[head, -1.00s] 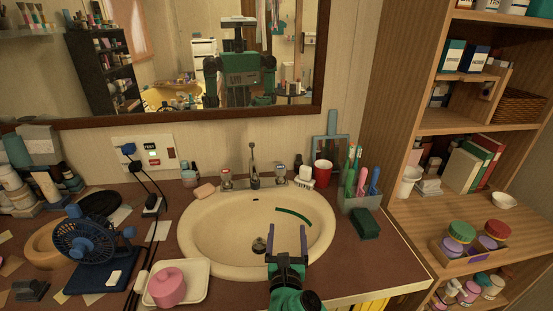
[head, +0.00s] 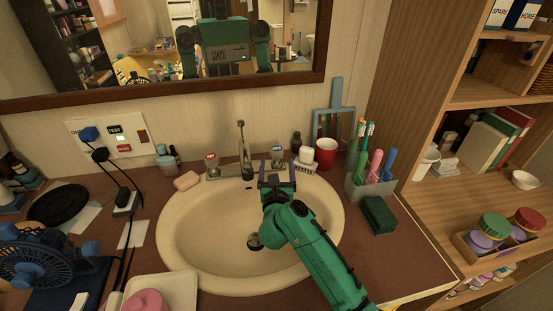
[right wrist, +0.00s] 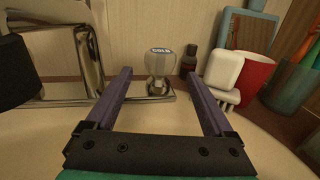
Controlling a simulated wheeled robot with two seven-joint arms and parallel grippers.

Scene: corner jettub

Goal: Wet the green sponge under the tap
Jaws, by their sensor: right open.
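The dark green sponge (head: 379,214) lies on the counter right of the sink, in front of the toothbrush holder. The tap (head: 243,150) stands at the back of the cream sink (head: 190,245), with a hot handle (head: 211,161) on its left and a cold handle (head: 278,152) on its right. My right gripper (head: 277,168) is open and empty over the back of the sink, by the cold handle. In the right wrist view the cold handle (right wrist: 160,65) shows between the two fingers, apparently just beyond their tips. No water shows. My left gripper is not in view.
A red cup (head: 325,152), a white brush (right wrist: 226,72) and a small dark bottle (right wrist: 189,60) stand right of the cold handle. The toothbrush holder (head: 370,187) is farther right. Soap (head: 186,180) lies left of the tap. Cords and a blue fan (head: 40,258) occupy the left counter.

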